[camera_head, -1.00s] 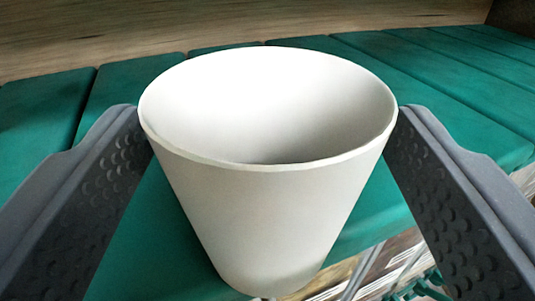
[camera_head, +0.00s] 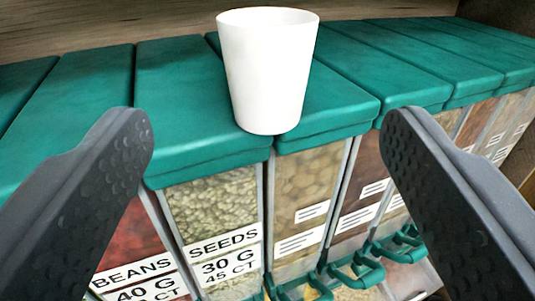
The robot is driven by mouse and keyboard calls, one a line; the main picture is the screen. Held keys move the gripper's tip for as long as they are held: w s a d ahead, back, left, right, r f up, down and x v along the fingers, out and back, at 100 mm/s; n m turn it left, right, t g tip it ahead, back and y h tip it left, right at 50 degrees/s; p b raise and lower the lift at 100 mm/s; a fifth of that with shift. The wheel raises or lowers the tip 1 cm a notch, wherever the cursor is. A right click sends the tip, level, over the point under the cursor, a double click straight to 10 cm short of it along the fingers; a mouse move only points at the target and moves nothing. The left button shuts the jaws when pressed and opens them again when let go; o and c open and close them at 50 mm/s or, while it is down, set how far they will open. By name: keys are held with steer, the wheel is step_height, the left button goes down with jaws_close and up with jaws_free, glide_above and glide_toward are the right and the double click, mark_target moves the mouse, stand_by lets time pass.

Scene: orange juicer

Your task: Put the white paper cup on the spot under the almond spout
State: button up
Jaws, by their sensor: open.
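The white paper cup (camera_head: 268,72) stands upright on the teal lids of the dispenser row, close to their front edge. My gripper (camera_head: 267,140) is open and empty, with one finger on each side of the picture. The cup is ahead of the fingers and apart from both. No spout is labelled almond in a way I can read. A bin of pale brown pieces (camera_head: 308,182) is below the cup, with unreadable label lines. The spot under its spout is out of view.
The dispensers have clear fronts, including one marked seeds (camera_head: 212,205) and one marked beans (camera_head: 130,240). Teal spout levers (camera_head: 357,272) stick out at the lower right. A wooden surface (camera_head: 120,22) lies behind the lids.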

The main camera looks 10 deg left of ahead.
steer(key=shift+s+d, duration=0.15)
steer(key=shift+s, duration=0.5)
